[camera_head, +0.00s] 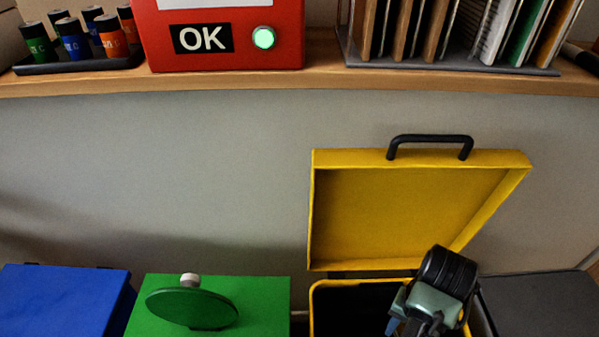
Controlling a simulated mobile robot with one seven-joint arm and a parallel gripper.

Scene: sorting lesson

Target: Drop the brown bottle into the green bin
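The green bin (262,303) is at the bottom, left of centre, with its top closed by a green lid. A round green disc (192,306) with a small pale knob behind it sits on that lid. No brown bottle can be made out. My gripper (412,328) is over the mouth of the open yellow bin, to the right of the green bin. Its fingers point down and are partly cut off by the lower picture edge, so its opening and anything in it cannot be told.
The yellow bin's lid (400,215) stands raised with a black handle (430,140). A blue bin (60,300) is at left and a dark bin (540,303) at right, both closed. A shelf (250,82) above holds a red OK box (225,55), batteries and a rack of upright boards.

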